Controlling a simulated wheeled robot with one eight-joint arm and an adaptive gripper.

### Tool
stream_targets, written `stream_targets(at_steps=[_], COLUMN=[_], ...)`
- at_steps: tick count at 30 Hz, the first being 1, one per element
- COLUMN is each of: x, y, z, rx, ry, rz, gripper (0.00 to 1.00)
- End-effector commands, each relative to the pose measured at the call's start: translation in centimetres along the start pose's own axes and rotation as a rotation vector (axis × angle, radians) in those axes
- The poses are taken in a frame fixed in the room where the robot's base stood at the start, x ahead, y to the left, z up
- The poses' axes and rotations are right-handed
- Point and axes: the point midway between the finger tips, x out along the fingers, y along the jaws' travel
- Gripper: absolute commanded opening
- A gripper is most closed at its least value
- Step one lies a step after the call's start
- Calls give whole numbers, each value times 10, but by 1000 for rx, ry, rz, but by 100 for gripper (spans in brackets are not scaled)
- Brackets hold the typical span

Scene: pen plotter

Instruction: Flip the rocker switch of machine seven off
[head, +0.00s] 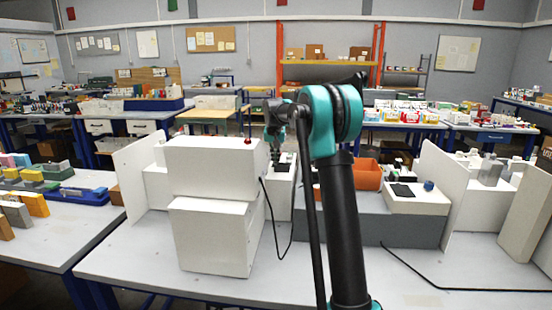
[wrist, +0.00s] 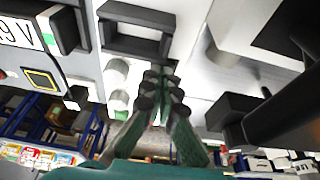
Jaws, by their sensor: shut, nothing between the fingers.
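My gripper (wrist: 160,88) is shut and empty in the wrist view, its dark fingertips together in front of a pale machine panel. In the head view my gripper (head: 278,148) is small, over the bench behind the white boxes. The panel carries a black rectangular frame (wrist: 135,48), two pale round knobs (wrist: 115,72) left of the fingertips, and a black block (wrist: 66,30) with a green strip. A small black-and-white part (wrist: 75,98) sits lower left. I cannot tell which part is the rocker switch, and I see no readable number seven. Contact between fingers and panel is unclear.
Two stacked white boxes (head: 215,235) stand left of my arm, with a red button (head: 248,141) on top. A black cable (head: 470,289) crosses the bench.

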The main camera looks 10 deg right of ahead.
Motion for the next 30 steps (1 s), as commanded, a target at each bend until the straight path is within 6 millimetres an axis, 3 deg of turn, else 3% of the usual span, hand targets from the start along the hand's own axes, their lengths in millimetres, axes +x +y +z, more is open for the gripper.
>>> stream_targets(at_steps=[30], x=[-2], y=[0], z=[-16], rx=[0], ry=[-3], rz=[0], gripper=[0])
